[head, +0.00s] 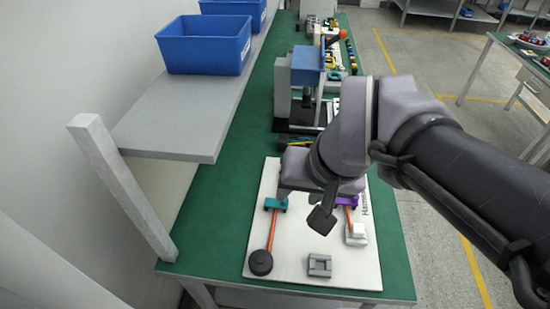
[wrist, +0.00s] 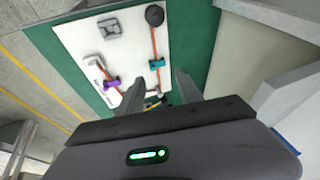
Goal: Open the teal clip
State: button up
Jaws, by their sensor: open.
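The teal clip (head: 276,204) sits on the left part of the white board (head: 290,280), on an orange cable (head: 271,232). It also shows in the wrist view as a teal clip (wrist: 157,64), just beyond my fingertips and roughly in line with the space between them. My gripper (wrist: 158,80) is open and empty, with a finger on each side. I see no contact with the clip. In the head view my wrist hides part of the board behind the clip. Whether the clip is latched is too small to tell.
A purple clip (head: 347,201) sits to the right on the board. A black round hub motor (head: 260,262), a grey block (head: 319,266) and a white connector (head: 356,235) are nearer the front. A grey shelf (head: 185,125) with blue bins (head: 205,45) overhangs at the left.

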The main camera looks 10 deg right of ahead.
jog(key=w+d+f+n+g+h+p, duration=0.1)
jog(key=w+f+n, duration=0.1)
jog(key=w+f, duration=0.35)
jog(key=w+d+f+n+g, duration=0.1)
jog(key=w+f+g, duration=0.1)
jog(key=w, duration=0.6)
jog(key=w+f+n+g+h+p, duration=0.1)
jog(key=w+f+n, duration=0.15)
jog(key=w, duration=0.35)
jog(key=shift+m+g, duration=0.3)
jog(key=shift+m, duration=0.15)
jog(key=f+b, duration=0.2)
jog(key=f, duration=0.4)
jog(key=f+b, duration=0.2)
jog(key=f, duration=0.4)
jog(key=f+b, duration=0.2)
jog(key=f, duration=0.5)
jog(key=shift+w+d+b, duration=0.2)
jog(key=shift+d+b, duration=0.05)
jog(key=shift+b, duration=0.1)
grip_shut()
